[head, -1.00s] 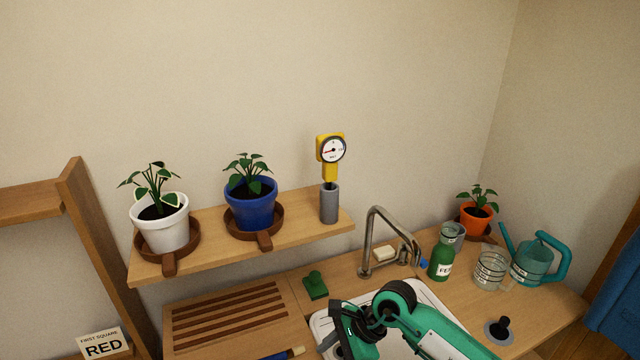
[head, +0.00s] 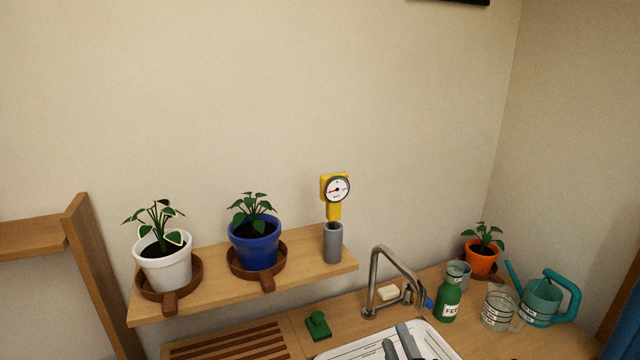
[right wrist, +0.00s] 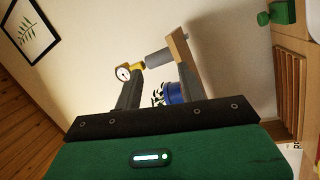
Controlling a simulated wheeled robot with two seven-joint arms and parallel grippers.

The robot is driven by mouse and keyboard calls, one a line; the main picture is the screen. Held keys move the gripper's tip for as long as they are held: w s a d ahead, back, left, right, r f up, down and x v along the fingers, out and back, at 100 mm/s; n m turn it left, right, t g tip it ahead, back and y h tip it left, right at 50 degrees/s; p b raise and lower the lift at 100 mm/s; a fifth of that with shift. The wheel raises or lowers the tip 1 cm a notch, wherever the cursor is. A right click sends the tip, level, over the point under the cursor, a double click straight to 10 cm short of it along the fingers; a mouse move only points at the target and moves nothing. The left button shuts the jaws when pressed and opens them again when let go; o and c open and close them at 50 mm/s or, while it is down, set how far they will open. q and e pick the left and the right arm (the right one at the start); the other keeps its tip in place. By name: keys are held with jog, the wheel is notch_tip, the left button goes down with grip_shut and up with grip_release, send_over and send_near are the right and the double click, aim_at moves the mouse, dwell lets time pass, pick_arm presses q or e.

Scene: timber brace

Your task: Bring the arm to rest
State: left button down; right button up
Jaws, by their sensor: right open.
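My right gripper (head: 399,346) shows only its two grey fingertips at the bottom edge of the head view, over the sink (head: 440,347). The rest of my right arm is out of frame. In the right wrist view the fingers of the right gripper (right wrist: 158,90) stand apart. A yellow dial gauge (right wrist: 127,72) and a blue pot (right wrist: 173,92) show beyond them, and I see nothing held. My left gripper is in neither view.
A shelf (head: 203,291) holds a white pot (head: 165,272), a blue pot (head: 255,249) and a grey holder (head: 333,244) with the gauge (head: 336,189). A tap (head: 377,275), green bottle (head: 449,302), glass jug (head: 499,312) and teal watering can (head: 541,304) stand by the sink.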

jog(key=s+d+f+m+g+h, duration=0.3)
jog(key=s+d+f+m+g, duration=0.15)
jog(key=f, duration=0.25)
jog(key=s+d+f+m+g+h, duration=0.2)
jog(key=s+d+f+m+g, duration=0.15)
jog(key=f+m, duration=0.25)
jog(key=s+f+m+g+y, duration=0.15)
jog(key=s+f+g, duration=0.25)
jog(key=s, duration=0.5)
jog(key=s+f+m+g, duration=0.3)
jog(key=s+g, duration=0.1)
jog(key=s, duration=0.4)
notch_tip(320, 180, down, 32)
jog(key=g, duration=0.1)
jog(key=s+d+f, duration=0.2)
jog(key=s+f, duration=0.7)
jog(key=s, duration=0.1)
jog(key=s+d+f+g, duration=0.1)
jog(key=s+d+f, duration=0.1)
jog(key=s+f, duration=0.7)
jog(key=shift+s+f+n+g, duration=0.3)
jog(key=shift+s+f+n, duration=0.1)
jog(key=shift+f, duration=0.2)
